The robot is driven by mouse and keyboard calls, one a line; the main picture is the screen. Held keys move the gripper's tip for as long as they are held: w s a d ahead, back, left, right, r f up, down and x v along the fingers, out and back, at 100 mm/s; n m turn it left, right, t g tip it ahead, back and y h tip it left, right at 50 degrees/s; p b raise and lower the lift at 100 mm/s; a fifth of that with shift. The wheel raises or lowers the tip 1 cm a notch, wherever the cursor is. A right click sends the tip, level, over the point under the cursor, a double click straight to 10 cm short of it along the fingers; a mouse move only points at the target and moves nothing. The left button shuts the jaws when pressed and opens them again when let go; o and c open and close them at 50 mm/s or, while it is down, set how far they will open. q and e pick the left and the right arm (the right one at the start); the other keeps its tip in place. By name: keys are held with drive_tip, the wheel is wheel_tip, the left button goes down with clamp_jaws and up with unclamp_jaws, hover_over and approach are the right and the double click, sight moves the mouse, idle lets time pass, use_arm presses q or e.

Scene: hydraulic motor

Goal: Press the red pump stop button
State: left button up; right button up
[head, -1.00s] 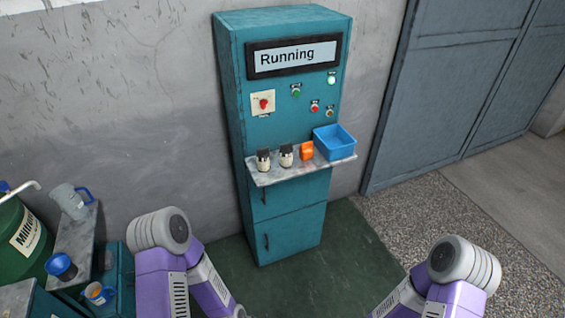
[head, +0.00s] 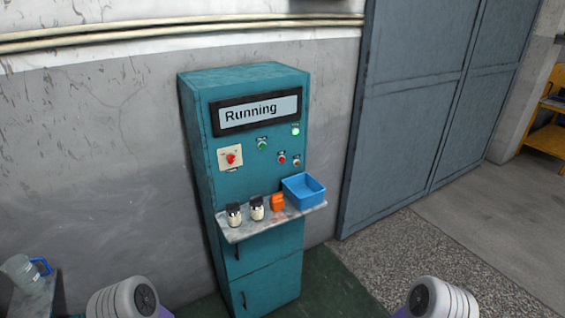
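The teal control cabinet (head: 255,180) stands against the wall, its display (head: 257,112) reading "Running". A red button (head: 282,159), which looks like the pump stop button, sits on the front panel below and right of a green button (head: 262,144). A red rotary switch (head: 231,158) on a pale plate is at the panel's left. A green lamp (head: 296,130) is lit at upper right, and a small amber control (head: 296,162) is beside the red button. Only rounded parts of my arms show at the bottom edge; neither gripper is visible.
A shelf (head: 240,234) juts from the cabinet below the buttons. It holds two dark-capped pale containers (head: 257,208), an orange item (head: 278,202) and a blue bin (head: 304,190). A clear jug (head: 22,271) stands at lower left. Grey doors (head: 420,110) are at right.

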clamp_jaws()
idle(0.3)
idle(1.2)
